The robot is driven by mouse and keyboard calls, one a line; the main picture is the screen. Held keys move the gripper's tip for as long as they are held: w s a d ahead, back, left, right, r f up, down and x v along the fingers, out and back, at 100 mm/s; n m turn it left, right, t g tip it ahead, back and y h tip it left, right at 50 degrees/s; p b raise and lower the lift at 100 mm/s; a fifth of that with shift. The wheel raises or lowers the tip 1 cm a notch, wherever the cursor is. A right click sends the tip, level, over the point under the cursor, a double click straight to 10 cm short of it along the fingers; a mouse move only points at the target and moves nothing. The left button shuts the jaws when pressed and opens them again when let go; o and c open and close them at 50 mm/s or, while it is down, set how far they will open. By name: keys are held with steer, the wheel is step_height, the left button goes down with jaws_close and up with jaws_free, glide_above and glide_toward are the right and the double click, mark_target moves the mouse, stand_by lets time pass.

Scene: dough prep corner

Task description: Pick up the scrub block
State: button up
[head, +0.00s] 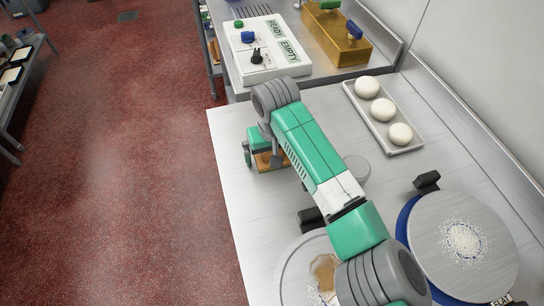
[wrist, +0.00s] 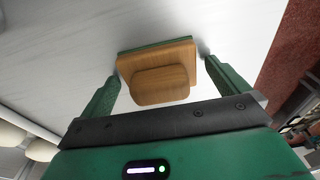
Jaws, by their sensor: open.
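The scrub block (wrist: 183,52) is a wooden block with a raised wooden grip on top and a thin green layer beneath. It lies on the pale worktop (wrist: 60,40). In the head view the block (head: 264,161) is mostly hidden behind my arm and gripper. My gripper (wrist: 160,80) is open, with one green finger on each side of the block's grip. The fingertips reach near the block's edges, and I cannot tell whether they touch it.
A tray (head: 414,147) with three dough balls stands to the right. A round steel plate (head: 490,222) with white powder is at lower right. A small grey disc (head: 356,167) lies beside my arm. A white control box (head: 264,62) stands behind. The worktop's left front is clear.

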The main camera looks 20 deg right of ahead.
steer(key=c, duration=1)
step_height(320, 180, up, 10)
steer(key=p, duration=0.3)
steer(key=shift+c, duration=0.3)
